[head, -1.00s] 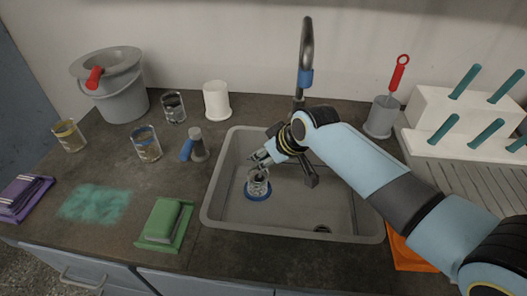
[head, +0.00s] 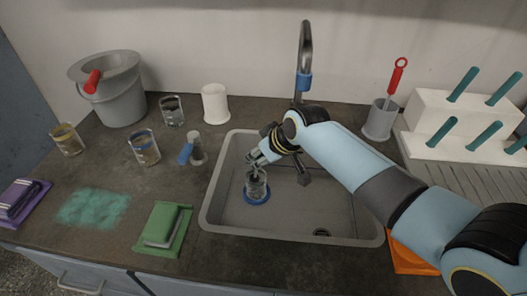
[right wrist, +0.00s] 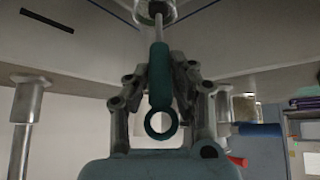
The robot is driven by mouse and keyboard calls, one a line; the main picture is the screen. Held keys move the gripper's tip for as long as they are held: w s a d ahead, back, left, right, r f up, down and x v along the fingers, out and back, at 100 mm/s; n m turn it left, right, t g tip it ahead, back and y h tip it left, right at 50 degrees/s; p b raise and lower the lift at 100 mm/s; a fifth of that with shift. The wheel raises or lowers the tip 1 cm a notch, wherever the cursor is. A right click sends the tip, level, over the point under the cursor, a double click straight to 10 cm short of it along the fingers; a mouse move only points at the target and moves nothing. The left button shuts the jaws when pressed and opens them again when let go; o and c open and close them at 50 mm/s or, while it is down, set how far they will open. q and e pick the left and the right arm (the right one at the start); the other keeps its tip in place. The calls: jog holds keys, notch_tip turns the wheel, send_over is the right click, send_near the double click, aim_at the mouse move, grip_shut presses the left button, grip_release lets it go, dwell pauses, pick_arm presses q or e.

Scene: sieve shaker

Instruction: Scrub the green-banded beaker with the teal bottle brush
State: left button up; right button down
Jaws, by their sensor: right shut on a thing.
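My right gripper (head: 256,157) is shut on the teal handle of the bottle brush (right wrist: 160,80), above the left part of the sink. The handle ends in a ring near my palm in the right wrist view. A clear glass beaker (head: 257,190) stands upright on a blue ring (head: 256,197) on the sink floor, just below the fingers. The brush's thin stem points into the beaker's mouth, and its dark head shows inside the glass (right wrist: 157,8). My left gripper is out of view.
The grey sink (head: 300,236) has a tap (head: 305,60) behind it. Left of it stand other beakers (head: 144,150), a blue-handled tool (head: 193,152), a white cup (head: 215,103) and a bucket (head: 118,95). A brush holder (head: 380,119) and white rack (head: 430,107) stand right.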

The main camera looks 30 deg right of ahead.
jog(key=shift+s+a+f, duration=0.1)
jog(key=shift+f, duration=0.05)
notch_tip(320, 180, up, 10)
jog(key=s, duration=0.2)
jog(key=shift+s+r, duration=0.25)
dwell(0.7)
notch_tip(320, 180, up, 5)
dwell(0.7)
